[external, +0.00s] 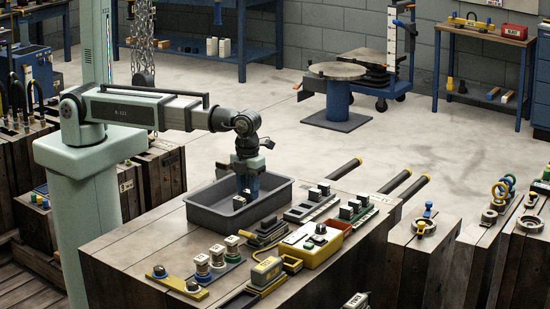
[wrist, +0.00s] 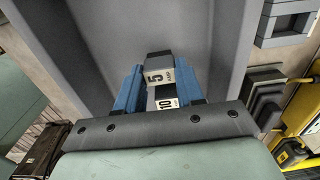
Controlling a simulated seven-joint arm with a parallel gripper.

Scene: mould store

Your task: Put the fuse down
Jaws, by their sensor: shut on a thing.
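My gripper (external: 247,186) points down inside the grey tray (external: 206,207), its blue fingers shut on a fuse. In the wrist view the gripper (wrist: 161,78) shows two small dark blocks with white labels between or just beyond its fingers. One is a fuse marked 5 AMP (wrist: 158,76), slightly tilted; the other is a fuse marked 10 (wrist: 166,103). I cannot tell for certain which one the fingers grip. In the external view a small fuse (external: 239,202) lies on the tray floor beside the fingers. Whether the held fuse touches the floor is unclear.
The tray stands on a wooden block top (external: 150,240). The tray's right part is free.

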